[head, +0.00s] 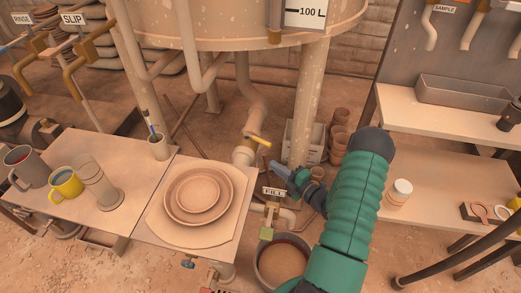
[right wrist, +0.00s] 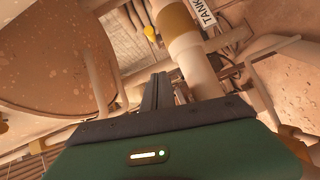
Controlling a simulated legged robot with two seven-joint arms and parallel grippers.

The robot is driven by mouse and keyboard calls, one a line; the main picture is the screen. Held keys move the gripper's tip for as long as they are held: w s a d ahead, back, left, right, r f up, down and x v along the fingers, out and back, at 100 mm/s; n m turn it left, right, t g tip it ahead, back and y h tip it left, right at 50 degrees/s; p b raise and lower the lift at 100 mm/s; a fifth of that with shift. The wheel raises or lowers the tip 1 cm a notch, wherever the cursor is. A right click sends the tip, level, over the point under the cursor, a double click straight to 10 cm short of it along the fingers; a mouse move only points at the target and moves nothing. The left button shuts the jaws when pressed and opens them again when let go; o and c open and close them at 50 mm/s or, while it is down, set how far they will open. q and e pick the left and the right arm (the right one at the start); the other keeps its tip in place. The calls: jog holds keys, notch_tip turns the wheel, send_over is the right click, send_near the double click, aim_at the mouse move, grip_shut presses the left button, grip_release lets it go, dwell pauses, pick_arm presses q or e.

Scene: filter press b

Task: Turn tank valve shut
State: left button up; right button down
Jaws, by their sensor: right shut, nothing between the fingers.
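The tank valve sits on the pipe below the big tank (head: 230,28). Its yellow handle (head: 258,139) points right and slightly down in the head view. In the right wrist view the handle (right wrist: 150,32) shows as a small yellow piece left of the pipe with a brass-coloured band (right wrist: 178,20), near a TANK sign (right wrist: 204,12). My right gripper (head: 279,169) is shut and empty, below and to the right of the handle and apart from it. Its fingers (right wrist: 158,78) point toward the pipework in the wrist view. My left gripper is not in view.
A FILL sign (head: 273,191) and lower valve stand just below my right gripper, above a round bucket (head: 282,262). A tank leg (head: 308,100) rises behind the gripper. The left table holds plates (head: 198,195), mugs (head: 66,183) and a pen cup (head: 158,147).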

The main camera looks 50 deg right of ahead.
jog(key=b, duration=0.3)
send_near(257, 139)
jog(key=w+a, duration=0.5)
jog(key=d, duration=0.1)
jog(key=d+b, duration=0.1)
jog(key=d, duration=0.1)
jog(key=d+b, duration=0.1)
jog(key=shift+w+d+f, duration=0.15)
jog(key=shift+w+f, duration=0.05)
jog(key=shift+f, duration=0.2)
